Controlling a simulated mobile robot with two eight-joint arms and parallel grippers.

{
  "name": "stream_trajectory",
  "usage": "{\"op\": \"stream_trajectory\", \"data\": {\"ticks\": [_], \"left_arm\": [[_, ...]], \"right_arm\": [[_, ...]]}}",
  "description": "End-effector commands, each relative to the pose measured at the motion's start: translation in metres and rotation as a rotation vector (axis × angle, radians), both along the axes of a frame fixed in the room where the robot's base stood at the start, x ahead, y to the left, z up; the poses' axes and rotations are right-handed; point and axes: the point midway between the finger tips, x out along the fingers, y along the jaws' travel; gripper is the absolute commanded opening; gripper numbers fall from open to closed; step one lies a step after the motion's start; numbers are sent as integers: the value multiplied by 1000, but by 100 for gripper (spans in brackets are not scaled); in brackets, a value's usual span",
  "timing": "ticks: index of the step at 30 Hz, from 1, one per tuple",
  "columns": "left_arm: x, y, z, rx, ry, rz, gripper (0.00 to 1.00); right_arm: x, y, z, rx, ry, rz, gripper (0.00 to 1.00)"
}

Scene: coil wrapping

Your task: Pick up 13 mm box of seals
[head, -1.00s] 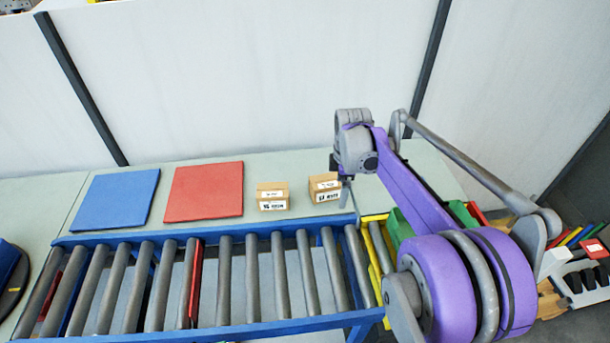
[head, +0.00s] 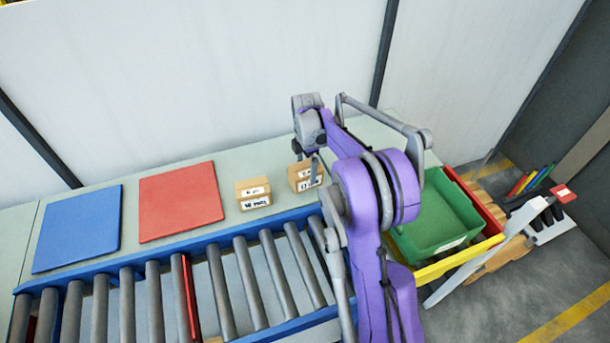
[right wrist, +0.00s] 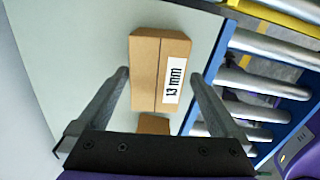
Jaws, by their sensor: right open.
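The 13 mm box of seals (right wrist: 146,68) is a small brown carton with a white label reading "13 mm" in the right wrist view. It stands on the pale green table; in the head view it is the right-hand one of two cartons (head: 301,180), partly hidden by my gripper. My right gripper (right wrist: 158,76) is open, with one finger on each side of the box. A gap shows beside each finger; I cannot tell whether either touches. My left gripper is not in view.
A second carton (head: 253,193) stands just left of it. Red (head: 180,200) and blue (head: 78,228) square pads lie farther left. A roller conveyor (head: 185,290) runs along the front. A green bin (head: 437,214) is at the right. A wall stands behind the table.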

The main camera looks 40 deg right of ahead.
Motion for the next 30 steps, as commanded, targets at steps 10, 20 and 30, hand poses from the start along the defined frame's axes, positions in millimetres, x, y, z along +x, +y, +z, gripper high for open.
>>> {"op": "stream_trajectory", "data": {"ticks": [10,20,30], "left_arm": [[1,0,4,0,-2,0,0],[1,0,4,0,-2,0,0],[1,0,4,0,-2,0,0]], "right_arm": [[4,1,-44,0,-1,-1,100],[4,1,-46,0,-1,-1,86],[4,1,-46,0,-1,-1,24]]}}
